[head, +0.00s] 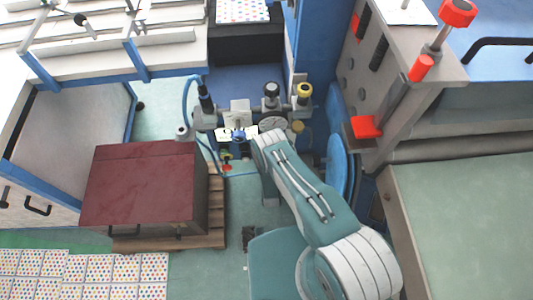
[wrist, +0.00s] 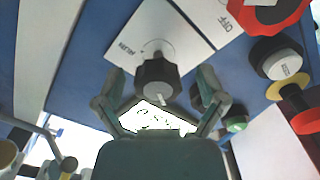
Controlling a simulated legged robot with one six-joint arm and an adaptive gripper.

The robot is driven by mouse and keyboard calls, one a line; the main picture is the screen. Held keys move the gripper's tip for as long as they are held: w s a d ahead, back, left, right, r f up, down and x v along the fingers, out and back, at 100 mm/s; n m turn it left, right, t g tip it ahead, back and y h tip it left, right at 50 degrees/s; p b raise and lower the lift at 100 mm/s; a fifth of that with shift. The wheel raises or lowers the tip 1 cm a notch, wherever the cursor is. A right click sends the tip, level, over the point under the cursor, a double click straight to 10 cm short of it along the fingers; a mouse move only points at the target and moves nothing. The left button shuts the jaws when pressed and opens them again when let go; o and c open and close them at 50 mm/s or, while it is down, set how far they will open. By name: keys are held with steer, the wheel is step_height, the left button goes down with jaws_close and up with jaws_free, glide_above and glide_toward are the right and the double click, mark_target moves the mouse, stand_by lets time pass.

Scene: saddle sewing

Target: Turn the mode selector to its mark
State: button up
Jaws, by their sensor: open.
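The mode selector (wrist: 157,80) appears to be the dark knob with a pale pointer in the middle of the wrist view. The pointer end faces down in the picture. My gripper (wrist: 161,86) is open, with one teal finger on each side of the knob and visible gaps between. I cannot tell how deep the fingers reach. In the head view, my arm hides most of the gripper and I cannot make out the selector.
In the head view, a dark red box (head: 140,180) on a pallet stands left and a grey machine (head: 400,70) right.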

steer(key=c, duration=1.2)
steer(key=shift+o, duration=0.2)
steer(key=m, duration=0.5)
steer(key=shift+m, duration=0.3)
steer(key=m, duration=0.6)
steer(key=shift+a, duration=0.1)
steer(key=m, duration=0.6)
steer(key=shift+m, duration=0.3)
steer(key=m, duration=0.5)
steer(key=shift+m, duration=0.3)
